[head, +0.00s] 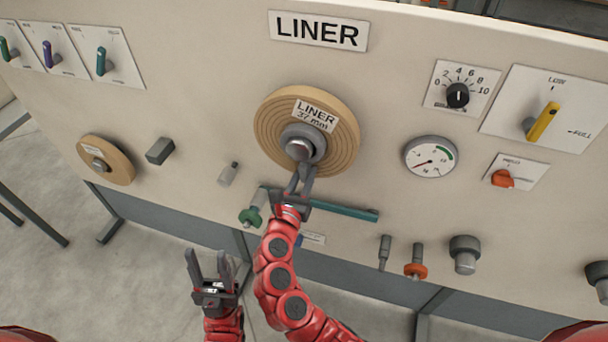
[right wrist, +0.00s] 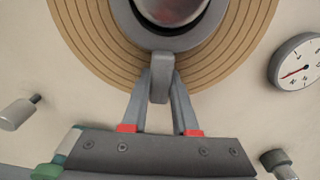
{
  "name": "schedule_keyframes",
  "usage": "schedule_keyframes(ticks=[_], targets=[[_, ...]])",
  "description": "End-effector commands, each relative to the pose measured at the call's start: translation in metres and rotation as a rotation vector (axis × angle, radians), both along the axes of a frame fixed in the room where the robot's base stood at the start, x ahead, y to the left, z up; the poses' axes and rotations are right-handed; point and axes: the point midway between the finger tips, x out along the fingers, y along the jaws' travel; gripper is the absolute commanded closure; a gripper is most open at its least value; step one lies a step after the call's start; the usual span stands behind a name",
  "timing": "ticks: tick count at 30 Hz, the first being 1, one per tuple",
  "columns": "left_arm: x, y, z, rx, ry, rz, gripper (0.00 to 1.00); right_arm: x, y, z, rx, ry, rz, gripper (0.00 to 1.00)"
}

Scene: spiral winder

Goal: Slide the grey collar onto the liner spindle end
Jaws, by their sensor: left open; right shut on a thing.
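The liner roll (head: 268,125), a tan wound disc labelled LINER 37 mm, is mounted on the panel. The spindle end (head: 298,149) stands out at its centre, and the right wrist view also shows it as a shiny round end (right wrist: 172,8). The grey collar (head: 306,131) appears as a ring around the spindle end; how far on it sits I cannot tell. My right gripper (head: 303,178) is below, shut on the collar's short tab (right wrist: 160,80). My left gripper (head: 208,265) is open and empty, low and left, away from the panel.
A teal bar (head: 345,211) and a green knob (head: 250,216) are close below my right gripper. A gauge (head: 430,158) is right of the roll. A smaller tan roll (head: 108,160) and a grey block (head: 160,151) are left. Grey and orange knobs (head: 416,270) line the lower right.

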Motion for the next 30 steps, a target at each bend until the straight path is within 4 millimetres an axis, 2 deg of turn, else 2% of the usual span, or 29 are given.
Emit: schedule_keyframes(ticks=[24,25,30], targets=[[0.0,0.0,0.0094,0.0,0.0,0.0,0.5,0.0065,-0.002,0.0014,0.001,-0.003,0.0,1.0],[0.0,-0.0001,0.0093,0.0,0.0,0.0,0.5,0.0066,-0.002,0.0015,0.001,-0.003,0.0,0.67],[0.0,0.0,0.0094,0.0,0.0,0.0,0.5,0.0066,-0.0027,0.0014,0.0,-0.003,-0.002,0.38]])
